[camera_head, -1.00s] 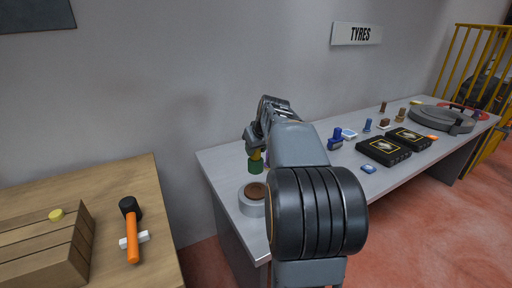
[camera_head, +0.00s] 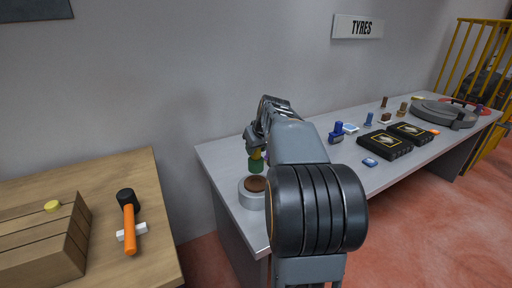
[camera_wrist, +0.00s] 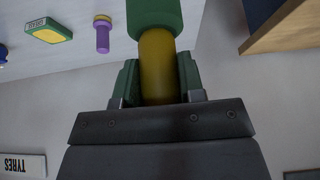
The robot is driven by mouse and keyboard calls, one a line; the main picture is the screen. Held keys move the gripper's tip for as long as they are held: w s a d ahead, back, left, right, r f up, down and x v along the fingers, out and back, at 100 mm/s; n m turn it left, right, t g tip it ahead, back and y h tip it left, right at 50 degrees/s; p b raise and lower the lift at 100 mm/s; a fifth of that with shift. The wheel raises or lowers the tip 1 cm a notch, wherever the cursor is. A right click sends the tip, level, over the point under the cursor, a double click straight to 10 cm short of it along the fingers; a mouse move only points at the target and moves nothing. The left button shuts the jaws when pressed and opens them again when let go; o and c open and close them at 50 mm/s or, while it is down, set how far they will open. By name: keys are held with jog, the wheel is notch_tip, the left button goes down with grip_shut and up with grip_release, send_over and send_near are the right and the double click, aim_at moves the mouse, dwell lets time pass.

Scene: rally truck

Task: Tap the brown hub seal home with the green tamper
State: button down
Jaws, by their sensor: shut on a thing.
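My gripper (camera_head: 256,149) is shut on the yellow handle of the green tamper (camera_head: 255,166). In the wrist view the fingers (camera_wrist: 160,78) close on both sides of the handle, and the wide green head (camera_wrist: 155,16) sticks out beyond them. The brown hub seal (camera_head: 255,184) shows as a brown disc on top of the round grey hub (camera_head: 251,199) near the left end of the grey bench. The green head is just behind and above the seal in the head view. I cannot tell whether they touch. My forearm hides the hub's right side.
The grey bench (camera_head: 219,165) carries black boxes (camera_head: 384,146), blue and brown stamp-like pieces (camera_head: 337,132) and a grey disc (camera_head: 440,113) to the right. At left a wooden table holds an orange-handled hammer (camera_head: 129,232) and a wooden block (camera_head: 42,250).

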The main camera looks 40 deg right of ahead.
aim_at(257, 160)
notch_tip(257, 160, down, 5)
jog(key=b, duration=0.3)
jog(key=shift+f+b, duration=0.2)
jog(key=shift+b, duration=0.2)
jog(key=shift+r+p, duration=1.25)
jog(key=shift+r, duration=0.3)
jog(key=shift+r, duration=0.1)
jog(key=shift+r+p, duration=1.1)
jog(key=shift+r, duration=0.15)
jog(key=shift+f, duration=0.2)
jog(key=shift+f+b, duration=1.2)
jog(key=shift+f, duration=0.1)
jog(key=shift+r+p, duration=1)
jog(key=shift+r, duration=0.25)
